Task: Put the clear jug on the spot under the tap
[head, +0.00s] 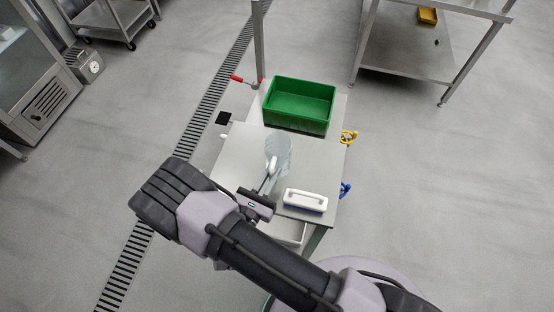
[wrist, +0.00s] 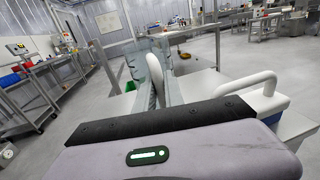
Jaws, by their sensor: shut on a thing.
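The clear jug (head: 281,149) is see-through with a pale handle, and stands out against the grey table top (head: 237,151) in the head view. My gripper (head: 268,180) is at its near side, shut on the jug at its handle. In the wrist view the jug (wrist: 157,70) shows upright beyond the gripper body, with its white handle facing me. I cannot tell whether its base touches the table. A red-handled fitting (head: 246,81) by the post left of the green crate may be the tap. A black square (head: 223,118) lies below it, at the table's left edge.
A green crate (head: 302,124) stands on the table behind the jug. A white block with a handle (head: 305,200) sits right of my gripper. Yellow (head: 348,136) and blue (head: 345,189) fittings stick out from the right edge. A post (head: 258,45) rises behind.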

